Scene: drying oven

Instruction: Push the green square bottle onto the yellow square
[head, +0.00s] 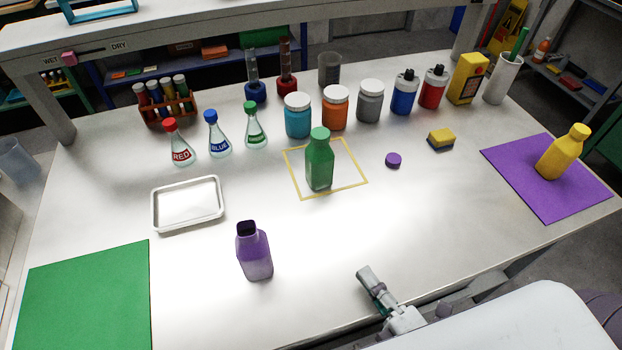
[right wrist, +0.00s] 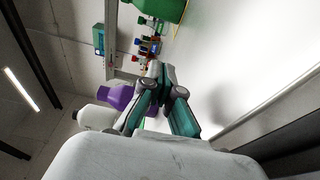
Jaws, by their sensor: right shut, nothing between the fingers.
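The green square bottle (head: 319,163) stands upright inside the yellow square outline (head: 351,185) on the white table. Its base appears to lie within the outline, close to the middle. My right gripper (head: 367,276) is shut and empty near the front edge of the table, well apart from the bottle. In the right wrist view its fingers (right wrist: 160,75) come together, and part of a green bottle (right wrist: 163,8) shows at the top. My left gripper is not in view.
A purple bottle (head: 255,254) stands at the front. A purple cap (head: 393,160) and a sponge (head: 440,139) lie right of the outline. A metal tray (head: 155,210) is at left, a yellow bottle (head: 562,153) on a purple mat (head: 510,165) at right. Flasks and jars stand behind.

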